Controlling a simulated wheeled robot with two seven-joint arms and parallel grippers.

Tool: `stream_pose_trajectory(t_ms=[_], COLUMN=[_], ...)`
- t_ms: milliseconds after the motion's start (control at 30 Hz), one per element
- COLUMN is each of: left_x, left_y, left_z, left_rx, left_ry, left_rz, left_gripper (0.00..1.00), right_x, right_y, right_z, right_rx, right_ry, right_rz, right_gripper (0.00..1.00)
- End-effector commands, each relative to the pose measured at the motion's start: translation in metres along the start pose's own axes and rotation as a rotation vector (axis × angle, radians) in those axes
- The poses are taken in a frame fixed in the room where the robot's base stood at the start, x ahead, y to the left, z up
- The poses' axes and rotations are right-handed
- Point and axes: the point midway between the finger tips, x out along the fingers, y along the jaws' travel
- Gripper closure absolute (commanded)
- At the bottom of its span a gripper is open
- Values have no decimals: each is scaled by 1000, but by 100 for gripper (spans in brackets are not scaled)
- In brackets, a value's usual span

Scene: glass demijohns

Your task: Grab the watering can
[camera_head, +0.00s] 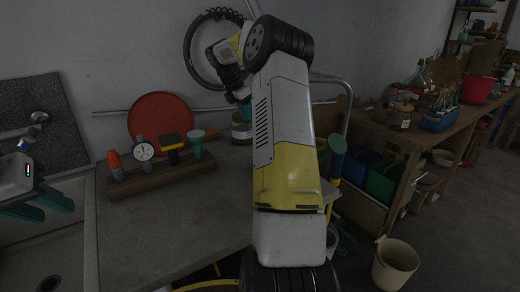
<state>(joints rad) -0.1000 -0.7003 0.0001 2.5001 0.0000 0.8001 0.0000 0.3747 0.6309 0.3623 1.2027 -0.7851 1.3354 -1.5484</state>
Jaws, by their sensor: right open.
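I cannot make out a watering can for certain. A dark green, flared shape (336,150) shows just right of my right arm, partly hidden by it, and I cannot tell what it belongs to. My right arm fills the middle of the view. Its gripper (243,98) is mostly hidden behind the arm, with a bit of teal finger showing above the back of the counter. It is open, and a greenish can or jar (241,128) shows just below it. My left gripper (42,206) is at the left edge over the sink, its teal fingers apart and empty.
A wooden rack (160,178) with several tools stands on the grey counter (170,235), before a red disc (160,116). A workbench at right carries bottles, a blue crate (438,121) and a red tub (478,88). A pale bucket (395,266) stands on the floor.

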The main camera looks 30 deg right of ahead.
Motion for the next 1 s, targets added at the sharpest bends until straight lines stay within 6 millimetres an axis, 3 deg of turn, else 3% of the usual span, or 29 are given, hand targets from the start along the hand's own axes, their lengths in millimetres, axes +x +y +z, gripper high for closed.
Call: stream_pose_trajectory(t_ms=[267, 600, 833, 1000], left_x=[0, 0, 0, 0], left_y=[0, 0, 0, 0], left_z=[0, 0, 0, 0], left_rx=[0, 0, 0, 0], left_ry=[0, 0, 0, 0], left_rz=[0, 0, 0, 0], left_gripper=[64, 64, 64, 64], right_x=[19, 69, 71, 71], right_y=[0, 0, 0, 0], right_z=[0, 0, 0, 0], right_rx=[2, 2, 2, 2], right_ry=[2, 2, 1, 1], right_rz=[0, 0, 2, 1], right_gripper=[55, 55, 55, 86])
